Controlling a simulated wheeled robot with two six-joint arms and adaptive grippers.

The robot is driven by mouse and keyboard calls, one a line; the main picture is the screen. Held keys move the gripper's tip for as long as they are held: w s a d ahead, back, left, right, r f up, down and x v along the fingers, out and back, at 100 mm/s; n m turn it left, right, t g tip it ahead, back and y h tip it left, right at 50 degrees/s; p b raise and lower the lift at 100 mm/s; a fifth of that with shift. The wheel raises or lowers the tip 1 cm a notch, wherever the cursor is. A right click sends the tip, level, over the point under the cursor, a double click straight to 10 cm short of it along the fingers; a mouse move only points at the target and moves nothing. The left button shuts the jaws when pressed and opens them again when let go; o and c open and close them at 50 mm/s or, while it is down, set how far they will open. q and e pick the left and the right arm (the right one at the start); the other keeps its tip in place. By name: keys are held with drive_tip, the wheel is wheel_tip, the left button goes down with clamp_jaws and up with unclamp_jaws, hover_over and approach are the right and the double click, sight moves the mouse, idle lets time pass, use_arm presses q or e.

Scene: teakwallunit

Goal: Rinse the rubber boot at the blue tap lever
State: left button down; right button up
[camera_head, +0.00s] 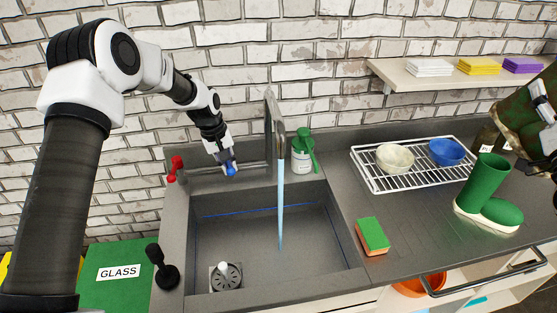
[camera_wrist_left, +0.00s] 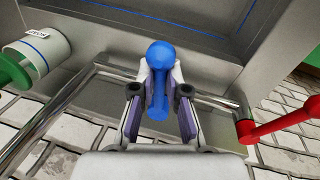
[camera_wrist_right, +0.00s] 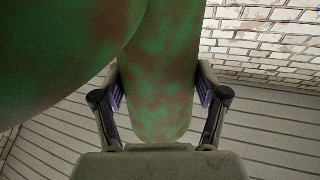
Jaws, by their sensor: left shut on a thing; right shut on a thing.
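The blue tap lever (camera_head: 230,169) is at the back of the sink (camera_head: 345,240). My left gripper (camera_head: 226,158) is shut on it; the left wrist view shows the lever (camera_wrist_left: 158,85) between the fingers. A stream of water (camera_head: 281,200) runs from the metal spout (camera_head: 275,120) into the sink. A green rubber boot with brown patches (camera_head: 518,118) is at the right edge of the head view, above the counter and away from the water. My right gripper (camera_wrist_right: 160,105) is shut on this boot (camera_wrist_right: 160,60). A second, clean green boot (camera_head: 484,185) stands upright on the counter.
The red lever (camera_head: 175,167) is at the sink's left. A sponge (camera_head: 372,236) lies right of the sink. A white rack (camera_head: 385,182) holds a cream bowl (camera_head: 394,158) and a blue bowl (camera_head: 446,152). A bottle (camera_head: 302,155) with a green top stands behind the sink.

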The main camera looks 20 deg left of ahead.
use_arm(q)
drive_tip(key=c, duration=1.2)
unclamp_jaws()
drive_tip(key=shift+s+d+f, duration=0.15)
drive_tip(key=shift+s+f, duration=0.1)
drive_tip(key=shift+f, duration=0.05)
drive_tip(key=shift+d+r, duration=0.1)
drive_tip(key=shift+r, duration=0.2)
drive_tip(key=r, duration=0.4)
drive_tip(key=s+a+r, duration=0.1)
drive_tip(key=r, duration=0.6)
drive_tip(key=shift+s+a+r, duration=0.2)
drive_tip(key=shift+a+r, duration=0.1)
drive_tip(key=shift+a, duration=0.05)
